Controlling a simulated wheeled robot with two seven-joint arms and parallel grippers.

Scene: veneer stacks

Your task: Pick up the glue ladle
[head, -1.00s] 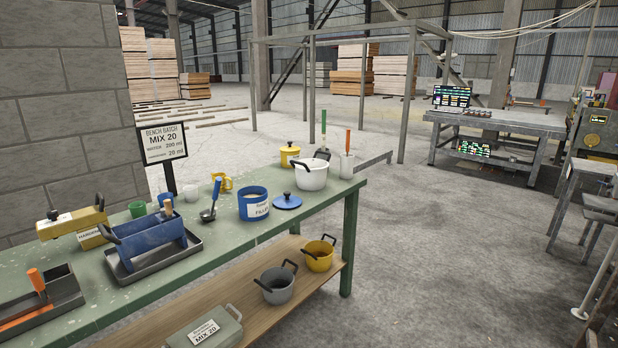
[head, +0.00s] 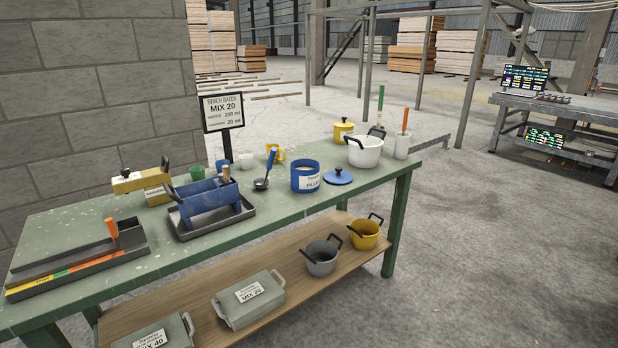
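The ladle (head: 265,172) stands out on the green bench top (head: 100,237), with a blue upright handle and a dark bowl at its foot. It leans slightly to the right. It is between the blue trough in its grey tray and the blue filler pot (head: 305,176). Whether its bowl rests flat on the bench is too small to tell. Neither of my grippers shows in the head view.
A blue trough (head: 210,203), a yellow hardener box (head: 142,180) and a long tray (head: 70,270) stand left on the bench. A white pot (head: 366,153) and blue lid (head: 338,178) stand right. A sign (head: 223,112) rises behind. Floor (head: 480,240) to the right is clear.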

